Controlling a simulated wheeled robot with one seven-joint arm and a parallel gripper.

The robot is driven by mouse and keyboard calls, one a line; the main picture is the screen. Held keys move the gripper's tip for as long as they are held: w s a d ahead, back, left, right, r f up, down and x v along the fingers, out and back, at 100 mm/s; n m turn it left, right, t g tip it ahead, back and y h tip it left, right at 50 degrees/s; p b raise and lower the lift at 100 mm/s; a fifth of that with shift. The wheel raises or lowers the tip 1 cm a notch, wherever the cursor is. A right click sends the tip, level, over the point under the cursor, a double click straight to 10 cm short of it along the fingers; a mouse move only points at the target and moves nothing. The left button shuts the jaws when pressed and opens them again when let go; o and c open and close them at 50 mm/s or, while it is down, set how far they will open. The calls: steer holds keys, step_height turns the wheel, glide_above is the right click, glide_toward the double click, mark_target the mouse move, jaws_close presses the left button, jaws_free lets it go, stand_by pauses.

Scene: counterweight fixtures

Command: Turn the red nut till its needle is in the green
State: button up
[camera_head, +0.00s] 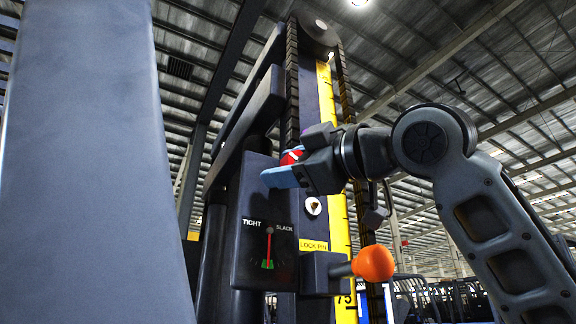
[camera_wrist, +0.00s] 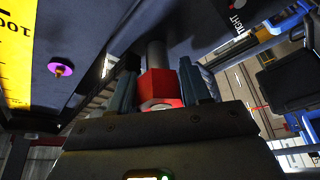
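The red nut (camera_head: 291,156) sits high on the dark fixture, partly hidden by my gripper (camera_head: 284,168) in the head view. In the wrist view the red nut (camera_wrist: 160,88) is six-sided on a grey shaft, between the two fingers of my gripper (camera_wrist: 158,82). Below, the gauge (camera_head: 252,262) is marked TIGHT at left and SLACK at right. Its red needle (camera_head: 269,245) stands nearly upright, and its lower end meets the small green patch (camera_head: 267,264).
An orange ball knob (camera_head: 373,263) juts out at lower right, near the LOCK PIN label (camera_head: 313,246). A yellow scale (camera_head: 340,225) runs up the column beside a chain (camera_head: 292,85). A purple round part (camera_wrist: 61,68) shows at left in the wrist view.

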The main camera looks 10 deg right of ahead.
steer(key=o, duration=0.4)
steer(key=shift+s, duration=0.1)
steer(key=b+v, duration=0.2)
steer(key=v, duration=0.5)
steer(key=shift+s+d+f, duration=0.1)
steer(key=shift+s+d, duration=0.1)
steer(key=shift+s, duration=0.05)
stand_by(0.4)
